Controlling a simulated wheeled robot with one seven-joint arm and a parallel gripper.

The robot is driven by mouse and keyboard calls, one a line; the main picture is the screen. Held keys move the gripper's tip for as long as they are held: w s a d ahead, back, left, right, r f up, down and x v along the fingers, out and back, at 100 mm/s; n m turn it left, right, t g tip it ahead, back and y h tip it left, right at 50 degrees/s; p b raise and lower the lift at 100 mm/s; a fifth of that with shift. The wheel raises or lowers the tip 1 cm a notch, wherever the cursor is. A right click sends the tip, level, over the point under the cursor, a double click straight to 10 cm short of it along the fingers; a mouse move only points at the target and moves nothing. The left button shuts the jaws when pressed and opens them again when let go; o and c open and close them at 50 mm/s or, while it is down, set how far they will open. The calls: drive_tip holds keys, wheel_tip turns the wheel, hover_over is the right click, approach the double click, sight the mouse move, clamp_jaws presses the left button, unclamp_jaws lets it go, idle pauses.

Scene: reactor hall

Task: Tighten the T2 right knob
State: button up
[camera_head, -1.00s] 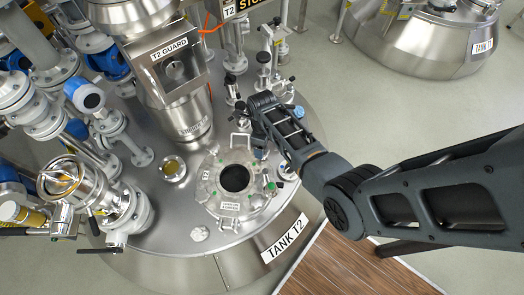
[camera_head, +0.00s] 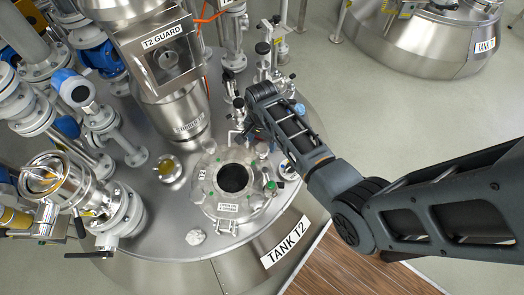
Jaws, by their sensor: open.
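The steel top of tank T2 (camera_head: 145,225) fills the left and middle, with a "TANK T2" label on its side. A round hatch (camera_head: 207,198) with a dark central opening sits on it. Small knobs stand at the hatch's right side: a grey-topped one (camera_head: 262,151) and a green one (camera_head: 271,186). I cannot tell for sure which is the T2 right knob. My gripper (camera_head: 246,128) is at the end of my arm, above the hatch's upper right edge. It is open, its fingers are mostly hidden by my wrist, and I see nothing held.
The T2 guard housing (camera_head: 168,60) rises behind the hatch. Valves and pipes (camera_head: 85,95) crowd the left. Thin fittings with black knobs (camera_head: 263,48) stand just behind my wrist. Another tank (camera_head: 430,45) is at the upper right. Open floor (camera_head: 400,120) lies between the tanks.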

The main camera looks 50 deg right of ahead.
sight(262, 148)
drive_tip(key=n+b, duration=0.2)
drive_tip(key=n, duration=0.3)
drive_tip(key=shift+f, duration=0.2)
drive_tip(key=n+b, duration=0.2)
drive_tip(key=n, duration=0.3)
drive_tip(key=shift+b, duration=0.4)
drive_tip(key=shift+r+n+p, duration=0.4)
drive_tip(key=shift+n+p, duration=0.25)
drive_tip(key=shift+n, duration=0.05)
drive_tip(key=n+p, duration=0.1)
drive_tip(key=n, duration=0.2)
drive_tip(key=shift+n+p, duration=0.35)
drive_tip(key=shift+n, duration=0.05)
drive_tip(key=n+p, duration=0.1)
drive_tip(key=n, duration=0.2)
drive_tip(key=shift+n, duration=0.4)
drive_tip(key=n+p, duration=0.1)
drive_tip(key=n, duration=0.2)
drive_tip(key=shift+f+n, duration=0.1)
drive_tip(key=shift+n, duration=0.3)
drive_tip(key=n+p, duration=0.1)
drive_tip(key=n, duration=0.2)
drive_tip(key=shift+n, duration=0.4)
drive_tip(key=n+p, duration=0.1)
drive_tip(key=n, duration=0.3)
drive_tip(key=shift+n, duration=0.7)
wheel_tip(262, 148, down, 6)
drive_tip(key=b, duration=0.4)
drive_tip(key=shift+f, duration=0.15)
